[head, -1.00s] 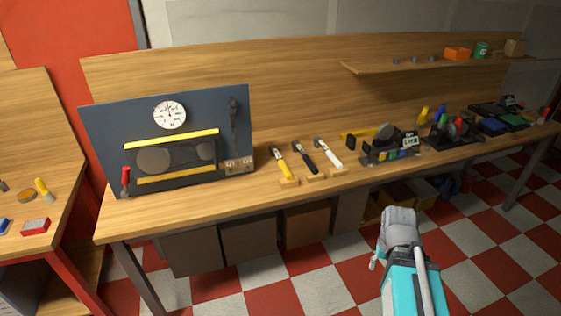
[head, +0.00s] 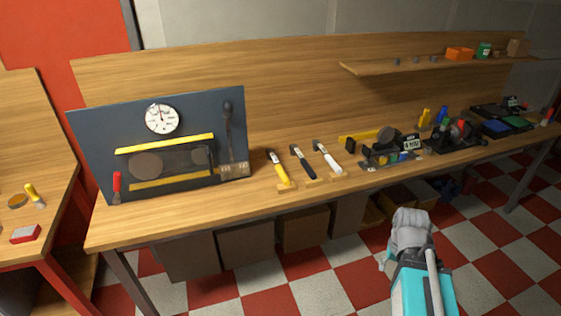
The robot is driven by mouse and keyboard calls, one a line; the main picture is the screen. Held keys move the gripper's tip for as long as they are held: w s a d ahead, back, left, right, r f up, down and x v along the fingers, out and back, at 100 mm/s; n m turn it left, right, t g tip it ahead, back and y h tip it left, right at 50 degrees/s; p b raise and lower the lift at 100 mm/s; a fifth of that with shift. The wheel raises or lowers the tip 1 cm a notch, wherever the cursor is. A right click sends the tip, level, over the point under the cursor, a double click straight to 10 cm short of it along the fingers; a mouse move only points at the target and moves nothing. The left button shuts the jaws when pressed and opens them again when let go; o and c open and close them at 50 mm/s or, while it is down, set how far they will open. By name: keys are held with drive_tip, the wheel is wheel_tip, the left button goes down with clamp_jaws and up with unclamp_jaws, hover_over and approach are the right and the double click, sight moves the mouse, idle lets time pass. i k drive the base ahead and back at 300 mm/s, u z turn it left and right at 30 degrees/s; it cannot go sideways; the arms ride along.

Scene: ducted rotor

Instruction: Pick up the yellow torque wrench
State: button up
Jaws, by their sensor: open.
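The yellow torque wrench (head: 282,174) lies on the wooden bench (head: 215,203) in the head view, just right of the dark panel. Its yellow handle points toward the bench's front edge, and its dark head points to the back. Its handle end is at a small wooden block. A black-handled wrench (head: 304,164) and a white-handled wrench (head: 329,160) lie beside it on the right. My arm shows at the lower right, in front of the bench and apart from the wrench. My gripper's fingers cannot be seen.
A dark panel (head: 228,108) with a dial (head: 162,119) stands left of the wrenches. A black device (head: 392,155) and other parts crowd the bench to the right. Boxes (head: 246,243) sit underneath. The checkered floor in front is open. Another table (head: 50,225) stands left.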

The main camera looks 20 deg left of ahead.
sight(269, 152)
drive_tip(key=i, duration=0.85)
drive_tip(key=u, duration=0.05)
